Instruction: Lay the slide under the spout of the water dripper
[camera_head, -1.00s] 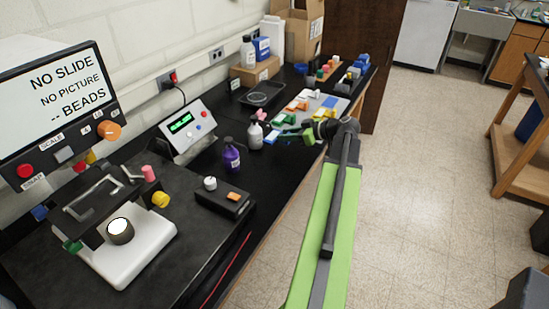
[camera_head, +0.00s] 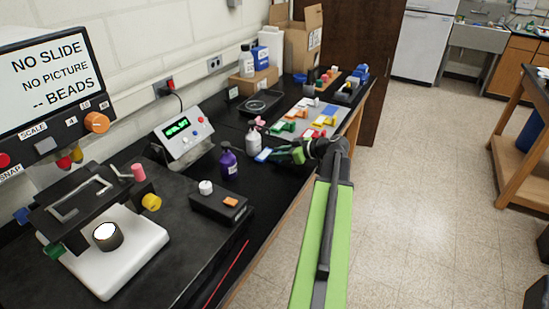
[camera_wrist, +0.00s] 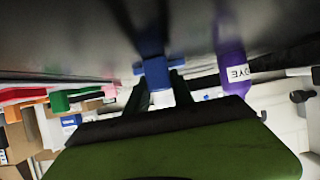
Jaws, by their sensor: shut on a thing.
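My gripper (camera_head: 276,155) is shut on the blue slide (camera_head: 262,154), which it holds over the black bench top. The slide's blue grip also shows between the fingers in the wrist view (camera_wrist: 155,73). A white bottle (camera_head: 253,139) with a pink part on top stands just behind the slide and looks like the water dripper. Its spout is too small to make out. I cannot tell whether the slide touches the bench or is under the spout.
A purple dye bottle (camera_head: 229,163) stands left of the slide, and shows in the wrist view (camera_wrist: 232,68). A grey tray (camera_head: 325,113) with several coloured pieces lies behind my gripper.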

